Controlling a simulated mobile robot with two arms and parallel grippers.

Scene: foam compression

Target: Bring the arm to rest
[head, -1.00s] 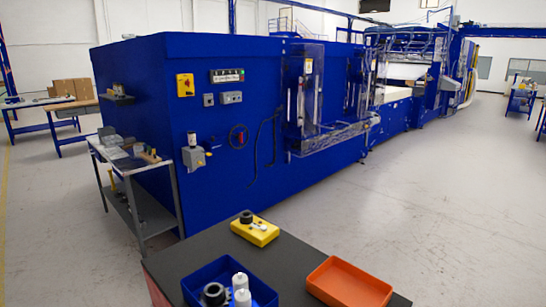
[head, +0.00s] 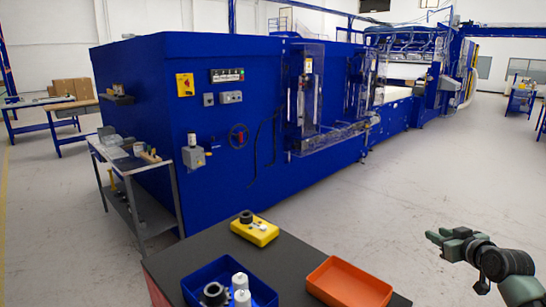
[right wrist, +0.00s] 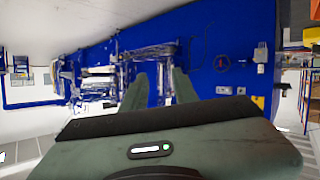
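My right gripper (head: 440,237) is at the right of the head view, in the air over bare floor, to the right of the dark table. It is dark green and points to the left. In the right wrist view its two fingers (right wrist: 157,78) stand apart with a gap between them and nothing held. My left gripper is in neither view.
The dark table (head: 190,251) holds a blue bin (head: 262,290) with bottles and a black part, a yellow block (head: 255,232) and an orange tray (head: 348,283). A large blue machine (head: 230,180) stands behind. The grey floor (head: 390,200) at right is clear.

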